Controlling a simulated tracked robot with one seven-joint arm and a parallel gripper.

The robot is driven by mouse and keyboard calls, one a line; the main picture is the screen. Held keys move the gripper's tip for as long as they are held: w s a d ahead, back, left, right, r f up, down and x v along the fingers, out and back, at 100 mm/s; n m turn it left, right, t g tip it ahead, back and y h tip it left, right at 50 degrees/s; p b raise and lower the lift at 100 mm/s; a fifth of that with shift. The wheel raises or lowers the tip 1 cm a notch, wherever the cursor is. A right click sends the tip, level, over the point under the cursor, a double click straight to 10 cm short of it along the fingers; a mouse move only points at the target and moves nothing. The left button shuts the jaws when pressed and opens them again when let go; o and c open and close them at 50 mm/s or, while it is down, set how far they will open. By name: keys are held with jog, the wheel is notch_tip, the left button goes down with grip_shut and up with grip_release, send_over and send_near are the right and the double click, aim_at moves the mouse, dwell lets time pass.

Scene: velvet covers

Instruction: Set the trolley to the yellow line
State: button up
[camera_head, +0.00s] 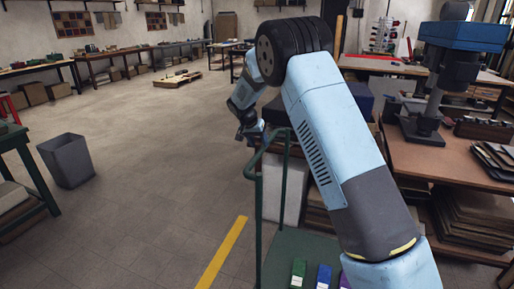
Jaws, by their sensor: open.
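The trolley has a dark green tube frame with a push handle (265,150) and a flat green deck (290,247). It stands at the lower middle, to the right of the yellow line (222,253), with a strip of floor between its near post and the line. My gripper (249,134) is at the top of the handle, small and dark. It is open. I cannot tell whether its fingers are around the handle bar or only beside it. My arm hides part of the trolley's right side.
Green, blue and purple items (323,276) lie on the deck. A workbench (430,155) with a drill press stands close on the right. A grey bin (68,160) and a green table (18,150) are at left. The floor left of the line is clear.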

aim_at(261, 148)
jog(key=shift+x, duration=1.6)
jog(key=shift+c, duration=0.3)
grip_shut()
